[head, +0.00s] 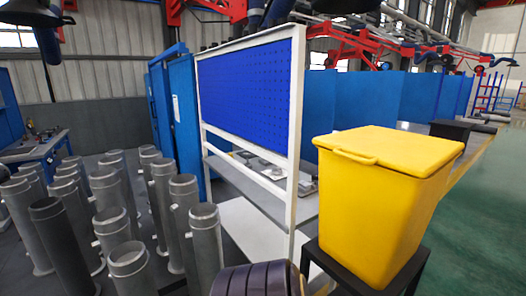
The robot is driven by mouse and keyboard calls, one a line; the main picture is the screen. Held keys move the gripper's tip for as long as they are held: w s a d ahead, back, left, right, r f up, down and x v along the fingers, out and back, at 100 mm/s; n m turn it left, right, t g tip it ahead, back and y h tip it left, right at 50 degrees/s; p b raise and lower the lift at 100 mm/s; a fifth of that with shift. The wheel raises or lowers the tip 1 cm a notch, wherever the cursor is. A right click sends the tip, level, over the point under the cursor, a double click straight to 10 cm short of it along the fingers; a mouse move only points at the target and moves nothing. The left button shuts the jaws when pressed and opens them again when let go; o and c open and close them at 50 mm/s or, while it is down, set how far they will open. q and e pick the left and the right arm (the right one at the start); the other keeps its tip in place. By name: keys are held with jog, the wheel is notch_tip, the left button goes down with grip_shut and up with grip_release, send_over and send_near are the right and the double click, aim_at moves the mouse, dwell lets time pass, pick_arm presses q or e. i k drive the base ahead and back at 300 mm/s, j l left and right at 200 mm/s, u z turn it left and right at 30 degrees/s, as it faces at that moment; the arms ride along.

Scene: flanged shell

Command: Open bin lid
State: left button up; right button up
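The yellow bin (368,215) stands upright on a dark stand at the right in the head view. Its yellow lid (392,146) lies shut on top, and a small handle (352,157) sticks out at the lid's front left edge. Neither of my grippers shows in the head view, so nothing of mine is seen touching the bin or lid.
The black stand (345,270) carries the bin. A white-framed rack with a blue pegboard (247,90) stands left of it. Several grey flanged pipes (128,262) crowd the left floor. A dark ringed cylinder (258,280) is at the bottom. Green floor (480,220) is open at right.

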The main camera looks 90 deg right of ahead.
aim_at(416, 156)
jog(key=z, duration=3.55)
